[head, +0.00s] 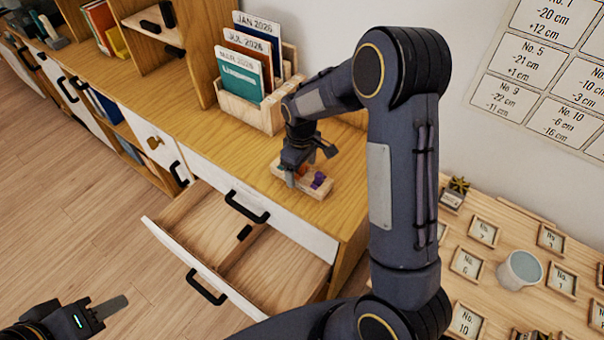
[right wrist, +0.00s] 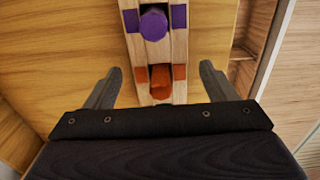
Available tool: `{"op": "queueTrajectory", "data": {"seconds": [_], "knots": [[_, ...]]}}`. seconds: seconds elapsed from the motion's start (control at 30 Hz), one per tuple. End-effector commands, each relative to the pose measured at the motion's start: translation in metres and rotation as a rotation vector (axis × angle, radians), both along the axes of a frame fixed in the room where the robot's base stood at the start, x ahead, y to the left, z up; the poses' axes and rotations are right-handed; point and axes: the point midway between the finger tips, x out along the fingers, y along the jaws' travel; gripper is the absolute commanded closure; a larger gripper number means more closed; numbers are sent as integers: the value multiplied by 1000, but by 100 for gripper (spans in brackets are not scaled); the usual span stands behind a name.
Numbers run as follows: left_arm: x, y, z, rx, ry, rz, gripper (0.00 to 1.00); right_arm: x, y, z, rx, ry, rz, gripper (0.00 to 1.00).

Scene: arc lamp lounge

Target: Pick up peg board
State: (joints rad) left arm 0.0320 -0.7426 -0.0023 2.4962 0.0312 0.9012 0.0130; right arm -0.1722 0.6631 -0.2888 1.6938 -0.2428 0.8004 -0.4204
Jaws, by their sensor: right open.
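The peg board (head: 311,190) is a narrow light wooden block with purple and orange pegs. It lies on the wooden cabinet top, near the front edge above the open drawer. In the right wrist view the peg board (right wrist: 179,47) runs upward between the fingers, with a purple peg (right wrist: 153,24) and an orange peg (right wrist: 161,78). My right gripper (head: 309,166) is open over the board, its fingers (right wrist: 160,70) on either side with gaps, and partly hides it. My left gripper (head: 104,310) is at the lower left, far from the board; its opening is unclear.
An open divided drawer (head: 287,262) juts out below the board, with a small dark item inside. A wooden file holder (head: 252,112) with calendar folders stands behind. At right, a table holds numbered trays (head: 467,263) and a cup (head: 520,270).

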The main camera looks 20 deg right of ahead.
Motion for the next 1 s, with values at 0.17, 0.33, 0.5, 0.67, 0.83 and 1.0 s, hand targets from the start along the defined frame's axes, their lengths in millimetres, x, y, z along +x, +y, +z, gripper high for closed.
{"op": "queueTrajectory", "data": {"seconds": [0.17, 0.33, 0.5, 0.67, 0.83, 1.0], "knots": [[0, 0, 3, 0, 0, 0, 61, 0, 0, -20, -1, 1, -2, 22], [0, 0, 2, 0, 0, 0, 61, 0, 0, -22, 0, 0, -2, 22], [0, 0, 2, 0, 0, 0, 61, 0, 0, -22, 1, -1, -2, 32], [0, 0, 2, 0, 0, 0, 61, 0, 0, -22, 1, -1, -2, 53], [0, 0, 2, 0, 0, 0, 61, 0, 0, -22, 1, -1, -2, 76], [0, 0, 2, 0, 0, 0, 61, 1, 0, -21, 0, -2, -2, 79]]}}
